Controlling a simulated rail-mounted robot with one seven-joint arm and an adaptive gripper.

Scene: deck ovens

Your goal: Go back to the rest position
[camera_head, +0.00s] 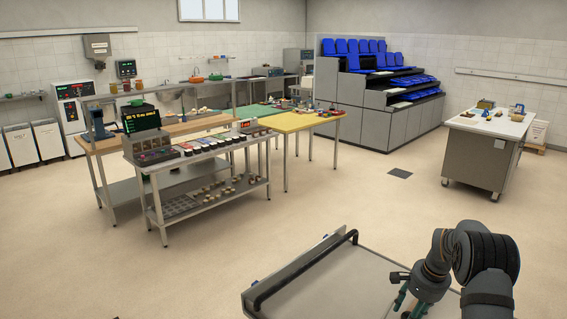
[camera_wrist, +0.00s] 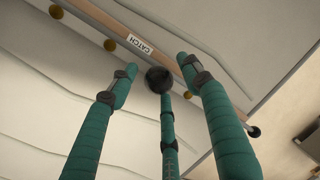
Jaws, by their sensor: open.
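In the head view my gripper (camera_head: 402,300) is at the bottom right, partly cut off by the frame edge, over a pale flat panel (camera_head: 345,288). A dark bar handle (camera_head: 305,270) runs along the panel's left side, apart from the gripper. Whether a fingertip touches the strip I cannot tell.
A white-topped cabinet (camera_head: 490,125) stands at the right. The floor (camera_head: 330,200) between them and the panel is clear, apart from a dark floor grate (camera_head: 400,173).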

